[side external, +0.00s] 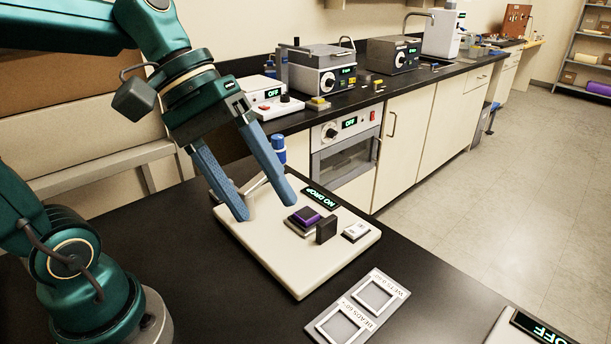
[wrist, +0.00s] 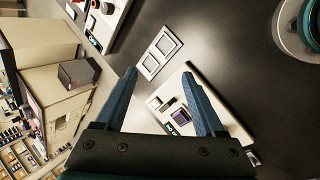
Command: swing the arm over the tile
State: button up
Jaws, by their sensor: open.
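A purple tile (side external: 307,215) lies on a small dark stage on a white base plate (side external: 290,277). It also shows in the wrist view (wrist: 180,116). A pale grey swing arm (side external: 252,186) shows partly between my fingers in the side view, at the far left of the plate, away from the tile. A blue-capped white knob (side external: 279,147) stands behind my right finger; its join to the arm is hidden. My gripper (side external: 264,206) is open, its blue fingers pointing down over the plate's left part, left of the tile. The fingers also show in the wrist view (wrist: 158,74).
A black block (side external: 326,230) and a white switch (side external: 356,231) sit right of the tile. A NO DROP display (side external: 321,198) is behind it. A grey two-square holder (side external: 357,306) lies in front of the plate. Another device (side external: 525,330) is at the lower right. Dark bench is clear around them.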

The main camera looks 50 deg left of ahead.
jog(key=w+a+r+n+t+h, duration=0.1)
jog(key=w+a+n+t+h, duration=0.2)
jog(key=w+a+n, duration=0.3)
jog(key=w+a+r+n+t+h, duration=0.2)
jog(key=w+a+n+t+h, duration=0.15)
jog(key=w+n, duration=0.5)
jog(key=w+a+f+n+t+y, duration=0.1)
jog(key=w+a+n+t+y, duration=0.1)
jog(key=a+n+t, duration=0.4)
jog(key=w+a+f+n+t+y, duration=0.1)
jog(key=w+a+f+n+y, duration=0.1)
jog(key=a+n, duration=0.35)
jog(key=shift+m+y, duration=0.25)
jog(key=shift+m, duration=0.65)
jog(key=f, duration=0.3)
jog(key=a+f, duration=0.1)
jog(key=f, duration=0.3)
jog(key=a+f, duration=0.1)
jog(key=f, duration=0.3)
jog(key=shift+s, duration=0.1)
jog(key=shift+x, duration=2.45)
grip_shut()
